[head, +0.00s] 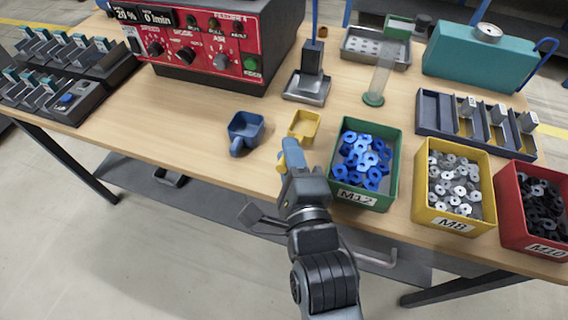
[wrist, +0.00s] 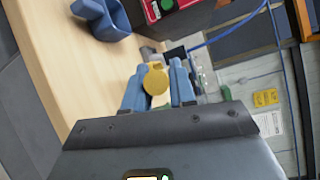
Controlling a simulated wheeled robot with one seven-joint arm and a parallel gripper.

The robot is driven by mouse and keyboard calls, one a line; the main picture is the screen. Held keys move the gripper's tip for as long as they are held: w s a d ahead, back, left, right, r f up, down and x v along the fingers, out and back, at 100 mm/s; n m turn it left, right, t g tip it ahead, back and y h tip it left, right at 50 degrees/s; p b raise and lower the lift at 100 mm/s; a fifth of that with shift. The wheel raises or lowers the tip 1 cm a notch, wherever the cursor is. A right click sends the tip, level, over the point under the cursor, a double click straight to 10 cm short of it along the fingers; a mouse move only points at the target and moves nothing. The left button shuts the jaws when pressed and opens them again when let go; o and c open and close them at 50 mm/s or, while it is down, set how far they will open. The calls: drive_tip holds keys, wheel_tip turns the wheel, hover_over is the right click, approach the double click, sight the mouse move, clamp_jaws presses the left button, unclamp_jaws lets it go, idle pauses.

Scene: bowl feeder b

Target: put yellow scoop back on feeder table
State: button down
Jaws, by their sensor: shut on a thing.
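The yellow scoop (head: 304,123) is at the front of the wooden feeder table (head: 215,110), between a blue scoop and the green bin. In the head view my gripper (head: 291,157) reaches it from the front edge, with blue fingers at the scoop's near end. In the wrist view my gripper (wrist: 159,85) has its two blue fingers shut on the yellow scoop (wrist: 156,79), whose rounded yellow end shows between them. Whether the scoop touches the tabletop or is slightly above it, I cannot tell.
The blue scoop (head: 243,131) lies just left. The green M12 bin (head: 342,196), yellow M8 bin (head: 431,209) and red bin (head: 515,232) stand to the right. The red feeder control box (head: 215,50) is behind left. Bare tabletop lies left of the blue scoop.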

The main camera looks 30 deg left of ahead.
drive_tip(key=shift+a+f, duration=0.3)
drive_tip(key=shift+a, duration=0.2)
drive_tip(key=shift+s+f, duration=0.1)
drive_tip(key=shift+f, duration=1.9)
drive_tip(key=c, duration=0.9)
unclamp_jaws()
drive_tip(key=shift+f, duration=0.1)
drive_tip(key=b+v, duration=0.1)
drive_tip(key=v, duration=1.1)
